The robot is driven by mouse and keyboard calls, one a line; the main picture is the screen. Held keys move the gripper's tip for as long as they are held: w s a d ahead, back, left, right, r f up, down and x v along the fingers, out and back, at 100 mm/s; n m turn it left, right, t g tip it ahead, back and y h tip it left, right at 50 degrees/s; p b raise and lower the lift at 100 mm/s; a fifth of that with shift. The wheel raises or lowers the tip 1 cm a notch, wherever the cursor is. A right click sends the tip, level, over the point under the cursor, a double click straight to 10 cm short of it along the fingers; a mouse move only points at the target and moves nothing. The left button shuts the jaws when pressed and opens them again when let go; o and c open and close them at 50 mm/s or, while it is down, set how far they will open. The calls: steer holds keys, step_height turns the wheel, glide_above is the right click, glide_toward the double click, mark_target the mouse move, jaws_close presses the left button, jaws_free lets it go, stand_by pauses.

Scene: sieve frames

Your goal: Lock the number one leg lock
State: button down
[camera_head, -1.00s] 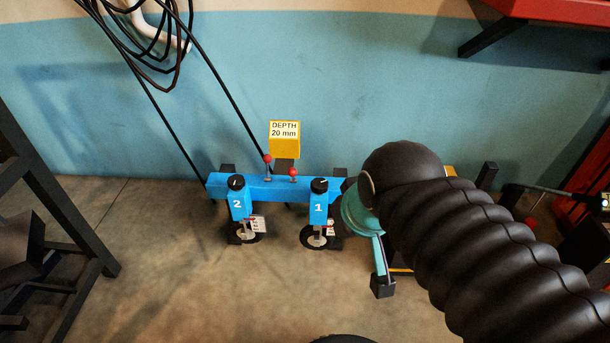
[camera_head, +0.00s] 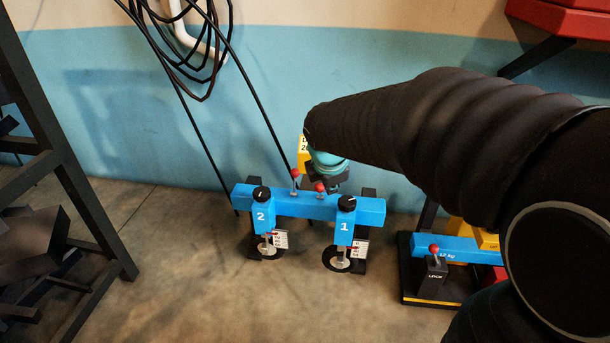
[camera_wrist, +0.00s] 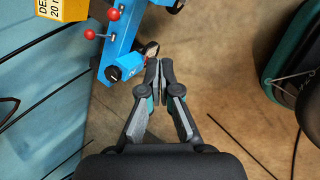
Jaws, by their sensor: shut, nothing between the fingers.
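A blue bar (camera_head: 369,206) stands low by the wall. It has two legs with black knobs and small wheels: leg number one (camera_head: 344,228) at the right and leg number two (camera_head: 262,220) at the left. Two red-tipped levers, a left one (camera_head: 295,174) and a right one (camera_head: 320,188), stand on top. In the head view my gripper (camera_head: 329,184) is partly hidden, above the bar near the right lever. In the wrist view my gripper (camera_wrist: 159,72) is shut and empty, its tips beside a black knob (camera_wrist: 113,73); the leg's number is not readable there.
A yellow DEPTH box (camera_wrist: 62,8) is behind the bar, mostly hidden in the head view. A black stand with a LOCK lever (camera_head: 434,262) sits right of it. A dark rack (camera_head: 68,175) is at left; cables (camera_head: 185,40) hang on the wall. Floor in front is open.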

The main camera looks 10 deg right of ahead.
steer(key=w+a+f+n+b, duration=0.1)
steer(key=w+a+f+n, duration=0.2)
steer(key=w+f+n, duration=0.6)
steer(key=shift+w+a+f+n+b, duration=0.35)
steer(key=shift+w+n, duration=0.25)
steer(key=shift+w, duration=0.15)
steer(key=shift+d+f, duration=0.1)
steer(key=w+d+f+b, duration=0.2)
steer(key=w+d+f, duration=0.1)
steer(key=w+f, duration=0.4)
steer(key=shift+w+d+f+b, duration=0.3)
steer(key=shift+d+f, duration=0.05)
steer(key=shift+r, duration=0.1)
